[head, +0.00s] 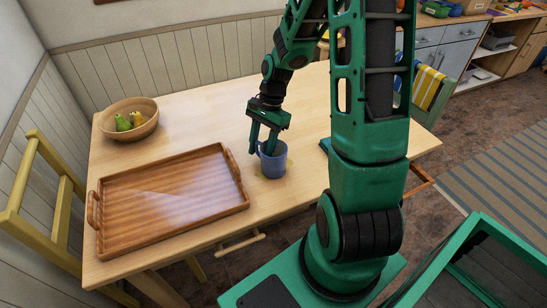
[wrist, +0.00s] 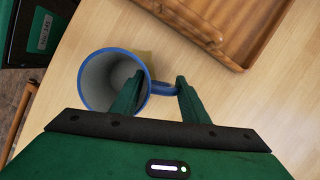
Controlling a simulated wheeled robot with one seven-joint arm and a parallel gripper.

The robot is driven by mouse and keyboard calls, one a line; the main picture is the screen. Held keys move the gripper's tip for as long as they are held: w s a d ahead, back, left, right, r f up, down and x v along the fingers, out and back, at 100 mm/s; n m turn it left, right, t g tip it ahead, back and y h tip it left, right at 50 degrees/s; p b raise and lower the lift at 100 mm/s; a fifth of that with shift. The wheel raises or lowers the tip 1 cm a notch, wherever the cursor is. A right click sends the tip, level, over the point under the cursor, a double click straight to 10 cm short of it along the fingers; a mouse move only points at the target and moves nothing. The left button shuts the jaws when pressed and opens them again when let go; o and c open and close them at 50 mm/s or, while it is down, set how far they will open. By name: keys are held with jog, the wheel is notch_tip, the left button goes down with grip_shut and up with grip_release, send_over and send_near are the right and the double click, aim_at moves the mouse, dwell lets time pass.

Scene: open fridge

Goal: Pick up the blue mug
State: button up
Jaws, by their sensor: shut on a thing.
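The blue mug (head: 273,160) stands upright on the wooden table, to the right of the wooden tray. It also shows in the wrist view (wrist: 92,92), seen from above, with a blue rim and a pale, empty-looking inside. My gripper (head: 262,150) reaches down to the mug's left side. In the wrist view, the fingers of my gripper (wrist: 158,88) straddle the mug's handle side. One finger overlaps the mug's opening, and the other is just past the handle. The gripper is shut on the mug. I see no gap between the mug and the table.
The wooden tray (head: 165,192) with raised handles lies empty left of the mug. A wooden bowl (head: 140,108) with green and yellow fruit stands at the back left. A yellow chair (head: 40,190) is at the left.

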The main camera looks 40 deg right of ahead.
jog(key=shift+r, duration=0.1)
jog(key=shift+r, duration=0.45)
jog(key=shift+s+a+r, duration=0.7)
jog(key=shift+s+r, duration=0.95)
jog(key=shift+s, duration=0.15)
jog(key=shift+s+a+r, duration=0.7)
jog(key=shift+s+r, duration=1)
jog(key=shift+s, duration=0.15)
jog(key=shift+s+a+r, duration=0.7)
jog(key=shift+s+r, duration=0.95)
jog(key=shift+s, duration=0.15)
